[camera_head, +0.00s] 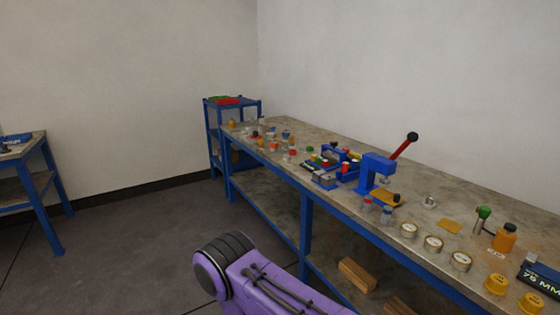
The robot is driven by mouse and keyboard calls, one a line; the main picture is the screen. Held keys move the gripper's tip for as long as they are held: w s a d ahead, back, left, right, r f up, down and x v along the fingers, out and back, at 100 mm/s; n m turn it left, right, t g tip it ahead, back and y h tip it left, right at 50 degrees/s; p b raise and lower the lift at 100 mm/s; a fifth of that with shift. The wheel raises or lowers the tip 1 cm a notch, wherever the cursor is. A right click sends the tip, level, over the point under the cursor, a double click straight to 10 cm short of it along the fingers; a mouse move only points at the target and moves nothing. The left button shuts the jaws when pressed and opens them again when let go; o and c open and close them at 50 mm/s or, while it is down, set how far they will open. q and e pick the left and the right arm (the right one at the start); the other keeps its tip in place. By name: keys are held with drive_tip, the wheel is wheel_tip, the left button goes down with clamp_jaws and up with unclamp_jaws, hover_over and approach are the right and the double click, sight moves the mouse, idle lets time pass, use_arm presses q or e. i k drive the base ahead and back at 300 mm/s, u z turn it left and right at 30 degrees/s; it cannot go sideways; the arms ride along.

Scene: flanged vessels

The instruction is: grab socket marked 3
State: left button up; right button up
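I cannot pick out a socket marked 3, because any markings on the small parts are too small to read. Many small parts stand on the long workbench (305,138). Three pale round pieces with brownish rims, a left one (408,230), a middle one (433,243) and a right one (460,260), sit along its front edge. Two yellow round pieces, one (497,284) and another (531,303), stand at the near right with dark marks that I cannot read. Neither of my grippers is in view; only a purple link of my arm shows at the bottom.
A blue press (374,172) with a red lever stands mid-bench. An orange bottle (505,238) and a black block labelled 75 MM (541,277) are at right. A blue shelf (213,132) stands at the far end. Wooden blocks (358,274) lie below. Floor is clear at left.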

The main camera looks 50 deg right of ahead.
sight(287, 158)
drive_tip(key=z, duration=0.25)
drive_tip(key=i, duration=1.9)
drive_tip(key=z, duration=0.8)
drive_tip(key=i, duration=1.2)
drive_tip(key=z, duration=1.75)
drive_tip(key=i, duration=0.85)
drive_tip(key=z, duration=0.85)
